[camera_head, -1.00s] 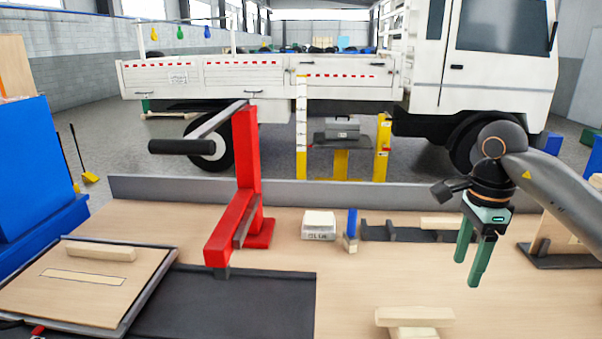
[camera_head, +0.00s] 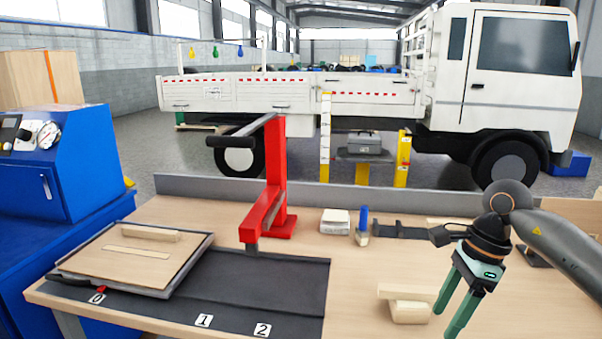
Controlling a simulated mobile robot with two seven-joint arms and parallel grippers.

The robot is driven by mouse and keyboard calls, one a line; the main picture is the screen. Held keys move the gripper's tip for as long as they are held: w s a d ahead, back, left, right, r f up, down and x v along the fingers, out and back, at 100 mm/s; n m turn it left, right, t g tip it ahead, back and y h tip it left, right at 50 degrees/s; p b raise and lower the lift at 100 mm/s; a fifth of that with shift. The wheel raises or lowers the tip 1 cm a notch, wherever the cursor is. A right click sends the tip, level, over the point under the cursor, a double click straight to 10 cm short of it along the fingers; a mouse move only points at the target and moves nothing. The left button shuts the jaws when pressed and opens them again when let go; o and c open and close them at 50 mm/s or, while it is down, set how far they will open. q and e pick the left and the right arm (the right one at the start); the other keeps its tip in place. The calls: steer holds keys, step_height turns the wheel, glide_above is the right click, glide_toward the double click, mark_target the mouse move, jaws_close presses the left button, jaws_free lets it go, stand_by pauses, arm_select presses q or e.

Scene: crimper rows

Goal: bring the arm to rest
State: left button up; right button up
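My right gripper (camera_head: 451,312) hangs above the right part of the wooden workbench (camera_head: 370,290), its green fingers pointing down. The fingers are apart and nothing shows between them. The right arm comes in from the right edge. Light wooden blocks (camera_head: 408,311) lie on the bench just left of the fingers; I cannot tell whether they touch. My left gripper and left arm are not in view.
A red press with a lever (camera_head: 275,185) stands mid-bench. Left of it are a board (camera_head: 132,255) with a wooden strip and a dark mat (camera_head: 250,285) with number labels. A white box (camera_head: 334,222) and dark rack (camera_head: 400,231) sit behind. A blue machine (camera_head: 60,170) stands left.

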steer(key=s+a+m+t+y+p, duration=0.2)
steer(key=a+m+y, duration=0.55)
steer(key=a, duration=0.55)
steer(key=s+a+m+t+y+p, duration=0.1)
steer(key=s+a+m+t+y, duration=0.1)
steer(key=a+m+y, duration=0.65)
steer(key=d+f+m+t+h+p, duration=0.1)
steer(key=d+f+m+t+h, duration=0.35)
steer(key=m, duration=0.75)
steer(key=d+f+m+t+h+p, duration=0.1)
steer(key=f+m+t+h, duration=0.65)
steer(key=m, duration=0.45)
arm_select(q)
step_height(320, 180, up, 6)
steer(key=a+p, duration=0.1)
arm_select(e)
steer(key=s+d+f+m+g+h, duration=0.2)
steer(key=s+f+m+g, duration=0.1)
steer(key=s+f, duration=0.3)
steer(key=s+d+f+m+g+h, duration=0.2)
steer(key=s+f+m, duration=0.4)
steer(key=f, duration=0.3)
steer(key=shift+s+d+g+h, duration=0.35)
steer(key=shift+s+g, duration=0.15)
steer(key=shift+s, duration=0.2)
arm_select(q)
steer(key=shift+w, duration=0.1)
